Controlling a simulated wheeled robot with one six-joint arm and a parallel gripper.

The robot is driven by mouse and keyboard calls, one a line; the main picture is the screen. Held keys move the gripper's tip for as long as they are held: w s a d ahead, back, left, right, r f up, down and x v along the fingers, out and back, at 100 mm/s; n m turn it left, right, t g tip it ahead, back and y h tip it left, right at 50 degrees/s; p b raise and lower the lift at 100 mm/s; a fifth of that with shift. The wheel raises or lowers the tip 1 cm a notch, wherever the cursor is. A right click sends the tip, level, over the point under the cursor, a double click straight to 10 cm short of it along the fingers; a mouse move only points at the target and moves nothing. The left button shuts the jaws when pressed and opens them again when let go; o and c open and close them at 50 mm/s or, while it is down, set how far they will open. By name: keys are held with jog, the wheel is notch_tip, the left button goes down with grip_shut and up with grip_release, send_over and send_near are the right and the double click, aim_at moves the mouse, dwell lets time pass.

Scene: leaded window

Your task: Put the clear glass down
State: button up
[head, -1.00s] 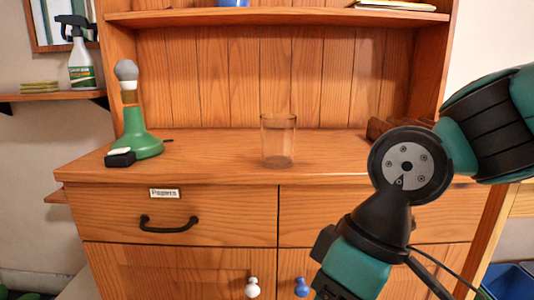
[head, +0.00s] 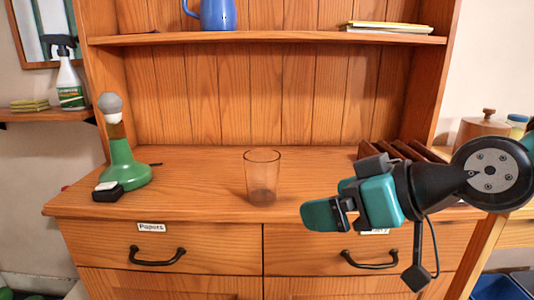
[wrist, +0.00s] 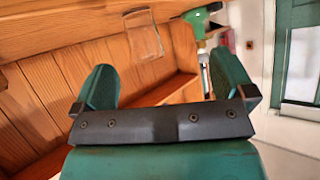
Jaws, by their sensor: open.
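The clear glass (head: 262,178) stands upright on the wooden dresser top (head: 200,176), near its front edge and about mid-width. In the wrist view the glass (wrist: 144,36) shows at the top, beyond and between the fingers. My gripper (head: 326,216) is open and empty, in front of the dresser, to the right of the glass and a little lower. It is apart from the glass. In the wrist view my gripper (wrist: 170,88) has its two green fingers spread with nothing between them.
A green lamp (head: 122,165) with a black box (head: 107,192) stands at the left of the dresser top. A wooden rack (head: 400,151) is at the right rear. A shelf with a blue jug (head: 217,14) is above. The top between lamp and glass is clear.

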jog(key=w+a+r+t+p, duration=0.2)
jog(key=w+r+p, duration=0.2)
jog(key=p, duration=0.7)
jog(key=w, duration=0.2)
jog(key=shift+w+a+r+t+p, duration=0.2)
jog(key=shift+w+r+t+p, duration=0.15)
jog(key=shift+w+t, duration=0.05)
jog(key=p, duration=0.2)
send_near(252, 156)
jog(key=shift+y, duration=0.3)
jog(key=shift+f+p+x, duration=0.15)
jog(key=shift+p+x, duration=0.5)
jog(key=shift+x, duration=1.05)
jog(key=shift+f+p+x, duration=0.15)
jog(key=shift+p+x, duration=0.45)
jog(key=shift+x, duration=1.15)
jog(key=shift+d, duration=0.2)
jog(key=c, duration=1.3)
jog(key=shift+r, duration=0.1)
jog(key=shift+c, duration=0.9)
jog(key=shift+r, duration=0.1)
